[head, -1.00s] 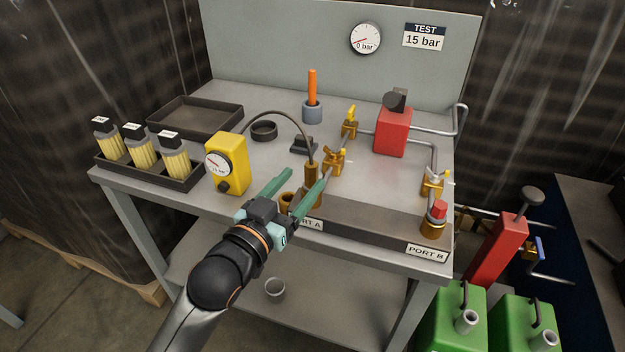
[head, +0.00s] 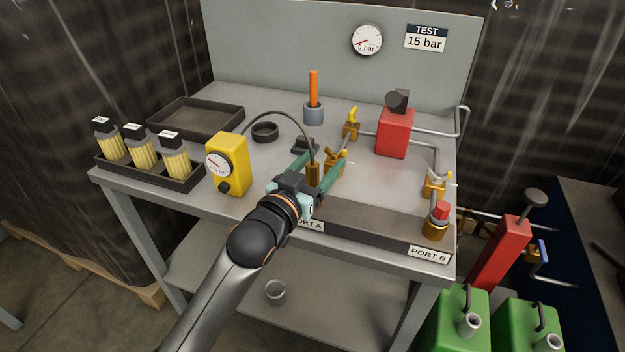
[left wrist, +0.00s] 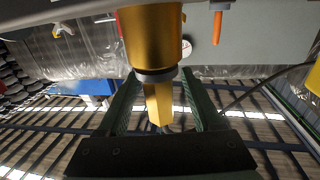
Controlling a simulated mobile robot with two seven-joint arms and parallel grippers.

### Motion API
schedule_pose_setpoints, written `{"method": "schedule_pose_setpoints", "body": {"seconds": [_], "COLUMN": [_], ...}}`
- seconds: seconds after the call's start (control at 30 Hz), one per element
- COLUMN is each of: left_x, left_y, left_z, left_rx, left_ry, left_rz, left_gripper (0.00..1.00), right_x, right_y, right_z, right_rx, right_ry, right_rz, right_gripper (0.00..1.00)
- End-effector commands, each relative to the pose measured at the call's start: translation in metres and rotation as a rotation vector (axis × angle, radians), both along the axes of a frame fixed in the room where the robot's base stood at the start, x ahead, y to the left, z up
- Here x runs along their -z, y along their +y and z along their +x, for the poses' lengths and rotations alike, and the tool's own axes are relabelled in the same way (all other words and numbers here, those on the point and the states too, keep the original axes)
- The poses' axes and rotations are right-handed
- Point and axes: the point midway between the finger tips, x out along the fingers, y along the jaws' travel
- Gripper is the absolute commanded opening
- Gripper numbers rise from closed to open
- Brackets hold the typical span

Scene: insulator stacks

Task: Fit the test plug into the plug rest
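The brass test plug (head: 313,176), with the dark hose at its top, stands upright near the PORT A label. In the left wrist view its narrow brass end (left wrist: 158,102) shows below a wide brass cylinder (left wrist: 152,38). My left gripper (head: 322,160) has its green fingers on either side of the plug. In the left wrist view (left wrist: 160,105) gaps show between both fingers and the brass, so it is open. The plug's lower end is hidden in the head view. A small dark block (head: 300,146) behind the left finger may be the plug rest; I cannot be sure. My right gripper is out of view.
The yellow gauge box (head: 228,165) stands left, its hose arching to the plug. A black ring (head: 265,131) lies behind it. Brass valves (head: 351,130) and a red block (head: 394,132) stand right. An orange-handled tool (head: 314,90) stands in a grey cup.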

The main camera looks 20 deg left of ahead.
Motion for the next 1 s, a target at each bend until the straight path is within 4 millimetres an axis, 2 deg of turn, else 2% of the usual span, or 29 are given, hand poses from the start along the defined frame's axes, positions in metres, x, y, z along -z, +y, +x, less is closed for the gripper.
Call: {"method": "schedule_pose_setpoints", "body": {"seconds": [0.07,0.6,1.0], "left_x": [0.0001,0.0003,-0.0002], "left_y": [0.0000,0.0003,0.0003], "left_z": [-0.0002,-0.0004,-0.0004], "left_rx": [0.000,0.000,0.000], "left_ry": [0.000,0.001,0.000], "left_rz": [0.000,0.000,0.000], "left_gripper": [0.59,0.00,0.00], "right_x": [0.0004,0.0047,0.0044], "right_y": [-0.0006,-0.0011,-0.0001], "right_z": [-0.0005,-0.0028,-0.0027], "right_rx": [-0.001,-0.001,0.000], "right_ry": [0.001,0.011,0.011], "right_rz": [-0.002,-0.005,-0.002], "right_gripper": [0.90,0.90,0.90]}}
